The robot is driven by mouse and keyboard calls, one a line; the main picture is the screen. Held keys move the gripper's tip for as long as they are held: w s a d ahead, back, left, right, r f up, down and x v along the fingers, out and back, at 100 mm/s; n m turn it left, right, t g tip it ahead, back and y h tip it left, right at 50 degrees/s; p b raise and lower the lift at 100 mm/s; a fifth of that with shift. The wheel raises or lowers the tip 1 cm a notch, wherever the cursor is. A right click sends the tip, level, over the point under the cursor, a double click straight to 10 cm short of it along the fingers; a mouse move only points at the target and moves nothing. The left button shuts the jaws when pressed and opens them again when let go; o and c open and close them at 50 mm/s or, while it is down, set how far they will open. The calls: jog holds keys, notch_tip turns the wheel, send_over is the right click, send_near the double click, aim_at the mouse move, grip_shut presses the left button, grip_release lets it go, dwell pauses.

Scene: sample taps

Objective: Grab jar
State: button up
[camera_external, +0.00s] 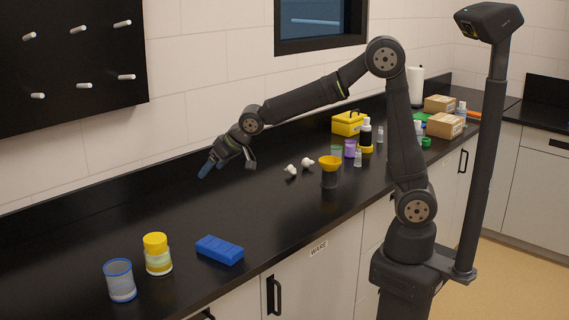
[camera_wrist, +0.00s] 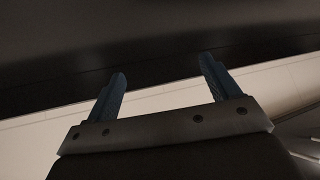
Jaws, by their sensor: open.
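A jar with a yellow lid and a pale label (camera_external: 158,254) stands upright on the black counter at the front left of the external view. A clear open cup with a blue rim (camera_external: 120,281) stands just left of it. My gripper (camera_external: 207,168) is above the counter near the back wall, well behind and to the right of the jar, touching nothing. In the wrist view its two blue fingers (camera_wrist: 162,82) are spread apart with nothing between them. No jar shows in the wrist view.
A blue block (camera_external: 219,250) lies right of the jar. Two small white pieces (camera_external: 299,168) and a yellow funnel on a dark cup (camera_external: 330,171) are mid-counter. Bottles, a yellow box (camera_external: 347,123) and cartons (camera_external: 444,125) crowd the right. The counter between my gripper and the jar is clear.

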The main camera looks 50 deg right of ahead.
jog(key=s+a+n+y, duration=0.2)
jog(key=s+a+n, duration=0.1)
jog(key=s+a, duration=0.55)
jog(key=n+g+y, duration=0.2)
jog(key=n, duration=0.2)
send_near(164, 236)
jog(key=x, duration=0.9)
jog(key=shift+w, duration=0.1)
jog(key=shift+a+r+x, duration=0.1)
jog(key=shift+a+x, duration=0.05)
jog(key=shift+x, duration=0.75)
jog(key=shift+a+r+x, duration=0.1)
jog(key=shift+a+x, duration=0.05)
jog(key=shift+x, duration=0.7)
jog(key=shift+a+r+x, duration=0.1)
jog(key=shift+x, duration=0.8)
jog(key=c, duration=1.2)
